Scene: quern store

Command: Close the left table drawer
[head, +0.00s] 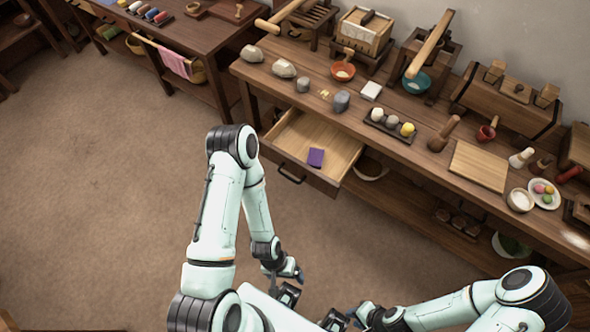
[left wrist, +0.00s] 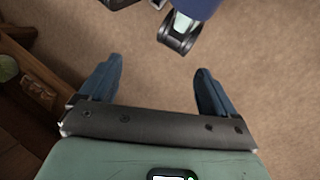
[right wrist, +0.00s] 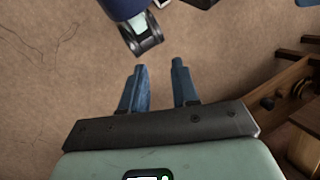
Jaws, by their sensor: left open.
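The left drawer (head: 340,152) of the long wooden table is pulled out, its light wooden inside showing. Its front has a dark handle (head: 291,178). A small purple block or booklet (head: 316,157) lies in it. My left gripper (head: 297,273) is below the drawer in the head view, apart from its front. In the left wrist view it is open and empty, its blue fingers (left wrist: 155,88) wide apart. My right gripper (head: 356,314) is lower and further right. In the right wrist view its fingers (right wrist: 159,82) stand apart with nothing between them.
The table top (head: 425,150) carries stones, bowls, a board (head: 478,166) and wooden devices. A lower shelf (head: 405,205) runs beneath. Another table (head: 205,35) stands at the upper left, with a pink cloth (head: 174,62). The floor (head: 100,190) at left is clear.

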